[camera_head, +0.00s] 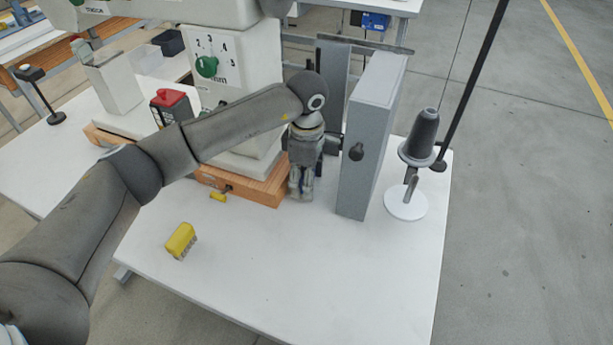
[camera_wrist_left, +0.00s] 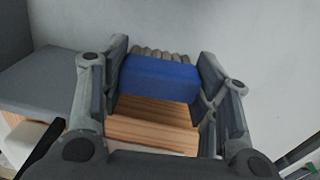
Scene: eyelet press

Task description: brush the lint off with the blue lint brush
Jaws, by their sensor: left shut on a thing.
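My left gripper (camera_head: 301,187) points down beside the sewing-machine-like white machine (camera_head: 235,65) and its wooden base (camera_head: 262,190). In the left wrist view the gripper (camera_wrist_left: 163,60) is shut on the blue lint brush (camera_wrist_left: 160,80), a blue block with a grey ridged side at its far edge. The wooden base (camera_wrist_left: 150,125) shows just below the brush in that view. In the head view the fingers and arm hide nearly all of the brush. I cannot make out any lint. My right gripper is not in view.
A tall grey box (camera_head: 370,140) stands close right of the gripper. A dark thread cone (camera_head: 421,135) on a white-based stand is farther right. A yellow brush-like block (camera_head: 181,240) lies at front left. A red-topped container (camera_head: 171,105) is behind my arm.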

